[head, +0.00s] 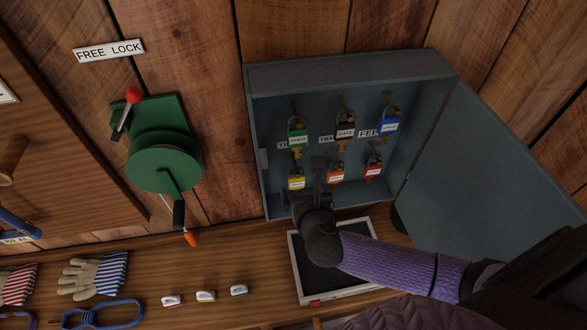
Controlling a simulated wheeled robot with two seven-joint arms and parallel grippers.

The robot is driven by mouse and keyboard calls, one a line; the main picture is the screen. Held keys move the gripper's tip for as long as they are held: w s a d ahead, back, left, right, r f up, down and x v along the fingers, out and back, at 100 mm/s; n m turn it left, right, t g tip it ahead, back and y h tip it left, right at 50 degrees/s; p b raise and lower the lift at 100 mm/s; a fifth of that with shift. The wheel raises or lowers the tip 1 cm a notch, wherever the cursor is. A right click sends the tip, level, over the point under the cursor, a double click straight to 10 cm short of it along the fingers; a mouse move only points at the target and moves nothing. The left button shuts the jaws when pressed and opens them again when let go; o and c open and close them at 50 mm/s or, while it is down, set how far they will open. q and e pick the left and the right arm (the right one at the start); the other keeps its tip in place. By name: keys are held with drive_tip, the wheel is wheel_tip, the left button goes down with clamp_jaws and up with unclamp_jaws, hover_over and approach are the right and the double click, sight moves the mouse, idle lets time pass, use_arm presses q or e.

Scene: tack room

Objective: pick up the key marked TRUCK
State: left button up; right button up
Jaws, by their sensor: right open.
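Several keys with coloured tags hang in the open grey key cabinet (352,68). The upper row has a green tag (298,139), a black tag (345,133) and a blue tag (389,125). The lower row has a yellow tag (296,183), an orange tag (336,174) and a red tag (373,169). I cannot make out TRUCK on any tag. My right gripper (302,180) is open at the cabinet's lower left, its fingers appearing either side of the yellow tag. Contact is unclear. My left gripper is out of view.
The cabinet door (490,185) stands open to the right. Below, a framed dark tray (297,268) lies on the wooden bench, partly behind my right arm. A green winch (165,160) is on the wall at left. Small tags, gloves (95,275) and blue tack lie on the bench.

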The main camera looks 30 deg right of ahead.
sight(298, 177)
drive_tip(key=b+x, duration=0.1)
drive_tip(key=x, duration=0.6)
drive_tip(key=shift+w+b, duration=0.2)
drive_tip(key=shift+b, duration=0.1)
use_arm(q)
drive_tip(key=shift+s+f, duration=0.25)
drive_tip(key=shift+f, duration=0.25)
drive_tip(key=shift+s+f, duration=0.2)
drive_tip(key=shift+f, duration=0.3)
use_arm(e)
drive_tip(key=shift+r, duration=0.1)
drive_tip(key=shift+c, duration=0.3)
